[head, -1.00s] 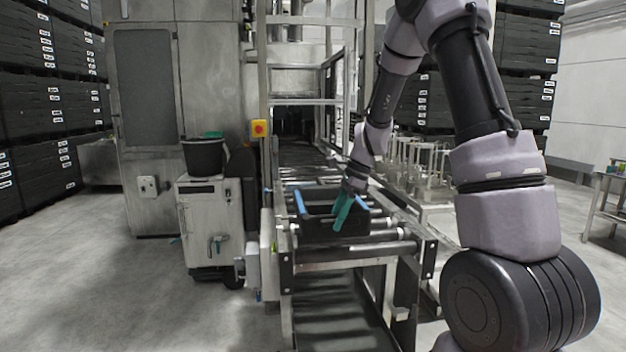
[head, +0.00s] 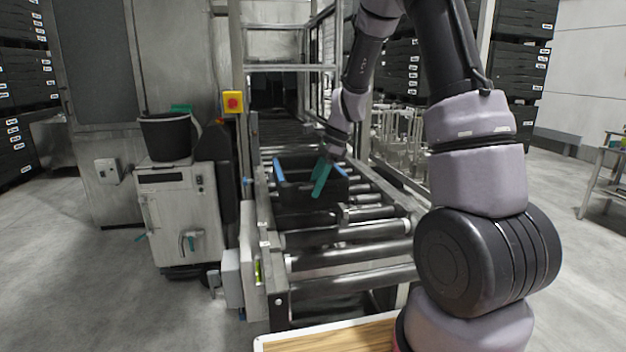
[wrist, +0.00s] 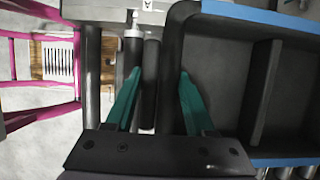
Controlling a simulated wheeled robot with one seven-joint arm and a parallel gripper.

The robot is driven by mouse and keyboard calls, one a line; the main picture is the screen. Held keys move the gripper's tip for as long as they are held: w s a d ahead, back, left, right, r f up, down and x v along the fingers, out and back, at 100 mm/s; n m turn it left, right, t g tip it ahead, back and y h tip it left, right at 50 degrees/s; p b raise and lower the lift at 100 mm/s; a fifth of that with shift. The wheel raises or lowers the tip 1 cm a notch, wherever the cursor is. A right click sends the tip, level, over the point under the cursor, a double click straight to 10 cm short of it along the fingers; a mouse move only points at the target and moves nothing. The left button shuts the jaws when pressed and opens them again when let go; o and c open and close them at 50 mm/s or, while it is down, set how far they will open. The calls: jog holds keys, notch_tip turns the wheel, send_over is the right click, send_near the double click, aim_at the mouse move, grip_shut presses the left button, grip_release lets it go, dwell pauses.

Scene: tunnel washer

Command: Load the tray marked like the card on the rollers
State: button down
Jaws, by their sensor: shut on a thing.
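A black tray (head: 300,196) with blue strips on two opposite rims sits on the roller conveyor (head: 345,228). In the wrist view the tray (wrist: 225,60) looks empty, with an inner divider. My gripper (head: 322,178) has teal fingers at the tray's near right side. In the wrist view my gripper (wrist: 160,95) is shut on the tray's wall, one finger inside and one outside over the rollers. A small white card (wrist: 148,5) with a dark mark shows at the top edge of the wrist view. I cannot make out a mark on the tray.
The conveyor runs back into a dark machine opening (head: 272,92). A red and yellow stop button (head: 233,102) is on the left post. A grey cabinet (head: 182,215) with a black bucket (head: 166,136) stands left. A wooden board (head: 330,338) is at the bottom. Floor is free at left.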

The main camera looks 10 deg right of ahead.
aim_at(314, 205)
jog(key=shift+f, duration=2.5)
jog(key=shift+a+f, duration=0.25)
jog(key=shift+f, duration=0.25)
jog(key=shift+f, duration=2.15)
jog(key=shift+c, duration=0.9)
grip_release()
jog(key=shift+s, duration=0.1)
